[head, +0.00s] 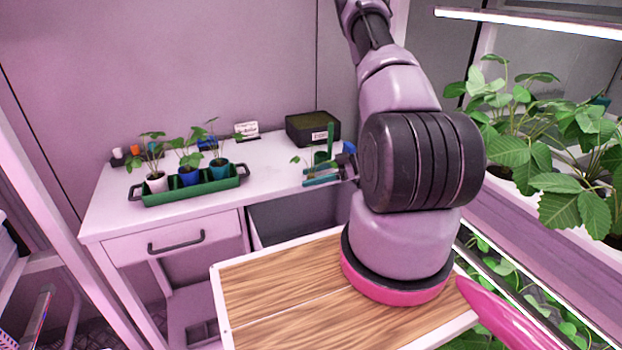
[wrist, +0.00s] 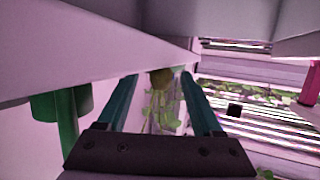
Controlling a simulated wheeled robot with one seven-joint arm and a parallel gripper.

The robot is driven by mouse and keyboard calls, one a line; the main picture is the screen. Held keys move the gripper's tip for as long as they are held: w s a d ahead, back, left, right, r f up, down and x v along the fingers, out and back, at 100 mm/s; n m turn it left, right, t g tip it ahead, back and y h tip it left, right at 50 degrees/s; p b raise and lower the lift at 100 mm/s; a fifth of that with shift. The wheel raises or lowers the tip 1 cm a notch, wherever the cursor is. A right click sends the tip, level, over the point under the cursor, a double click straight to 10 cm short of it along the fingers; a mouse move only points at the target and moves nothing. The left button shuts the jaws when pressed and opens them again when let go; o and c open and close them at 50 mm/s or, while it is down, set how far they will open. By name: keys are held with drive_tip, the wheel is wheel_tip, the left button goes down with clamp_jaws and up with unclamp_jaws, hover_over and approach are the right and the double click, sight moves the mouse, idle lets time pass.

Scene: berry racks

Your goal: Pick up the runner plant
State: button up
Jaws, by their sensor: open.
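A small plant with thin stems and a few green leaves (head: 296,160) stands by the right end of the white table in the head view, partly hidden by my gripper. This may be the runner plant. My gripper (head: 318,176) is open beside it, low over the tabletop edge. In the wrist view, my gripper's two teal fingers (wrist: 161,100) stand apart. Pale green leaves (wrist: 165,112) and a brownish round patch (wrist: 161,76) show in the gap between them, beyond the fingertips. I cannot tell whether the fingers touch anything.
A green tray (head: 195,190) with several potted plants stands on the white table (head: 260,172). A black box (head: 313,127) and a small sign (head: 246,129) stand behind. A wooden tray surface (head: 285,285) is in front; plant racks stand right.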

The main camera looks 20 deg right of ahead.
sight(314, 176)
drive_tip(key=shift+w+a, duration=0.1)
drive_tip(key=shift+a, duration=0.05)
clamp_jaws()
wheel_tip(314, 176, up, 10)
drive_tip(key=shift+f, duration=0.1)
idle(0.6)
drive_tip(key=shift+s+d+f, duration=0.1)
drive_tip(key=shift+s+f, duration=0.2)
drive_tip(key=shift+f, duration=0.25)
drive_tip(key=shift+s+d+f, duration=0.1)
drive_tip(key=shift+s+f, duration=0.15)
drive_tip(key=shift+f, duration=3.35)
